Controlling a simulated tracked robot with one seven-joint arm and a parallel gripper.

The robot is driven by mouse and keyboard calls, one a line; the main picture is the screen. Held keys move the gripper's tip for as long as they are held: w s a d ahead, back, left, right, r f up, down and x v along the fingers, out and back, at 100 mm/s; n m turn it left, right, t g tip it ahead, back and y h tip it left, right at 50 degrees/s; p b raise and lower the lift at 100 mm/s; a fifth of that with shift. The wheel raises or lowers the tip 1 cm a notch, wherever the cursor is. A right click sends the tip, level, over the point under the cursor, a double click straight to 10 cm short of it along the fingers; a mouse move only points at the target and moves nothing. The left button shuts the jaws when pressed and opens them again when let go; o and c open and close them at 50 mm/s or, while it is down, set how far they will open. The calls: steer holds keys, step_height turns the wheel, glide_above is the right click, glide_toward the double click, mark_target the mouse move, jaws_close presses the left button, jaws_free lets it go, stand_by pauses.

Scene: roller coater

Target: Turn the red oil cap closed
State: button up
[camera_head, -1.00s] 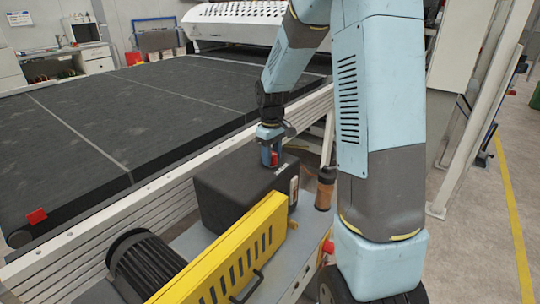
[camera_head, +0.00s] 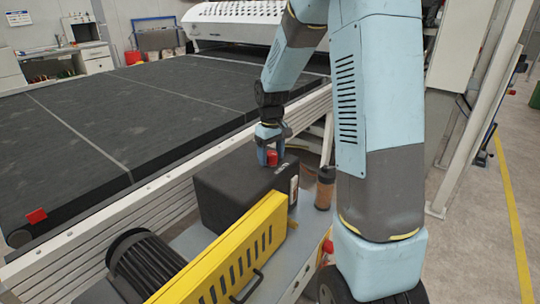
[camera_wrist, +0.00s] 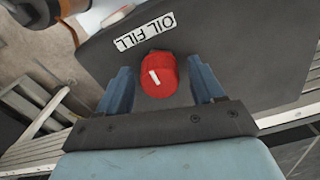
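The red oil cap (camera_wrist: 158,75) sits on top of the black box (camera_wrist: 235,50), beside a white "OIL FILL" label (camera_wrist: 145,31). A short white mark on the cap runs close to upright in the wrist view, leaning slightly. My gripper (camera_wrist: 162,80) is open, with one blue finger on each side of the cap. A narrow gap shows between the cap and each finger. In the head view, my gripper (camera_head: 272,150) points down over the box (camera_head: 235,185), and the red cap (camera_head: 272,158) shows between the fingers.
A yellow slotted guard (camera_head: 235,255) and a dark ribbed motor (camera_head: 148,265) stand in front of the box. An amber cylinder (camera_head: 325,190) is at its right. The conveyor's metal side rail (camera_head: 150,190) runs close behind.

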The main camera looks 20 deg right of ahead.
mark_target(271, 153)
step_height(271, 153, up, 14)
steer(key=shift+f, duration=0.15)
stand_by(0.7)
steer(key=s+r+m+t, duration=0.2)
steer(key=s+r, duration=0.1)
steer(key=s, duration=1.1)
steer(key=s+r+m+t, duration=0.2)
steer(key=s+r+t, duration=0.1)
steer(key=s, duration=1.1)
steer(key=shift+a+r+t, duration=0.3)
steer(key=shift+a, duration=0.05)
steer(key=shift+w, duration=0.1)
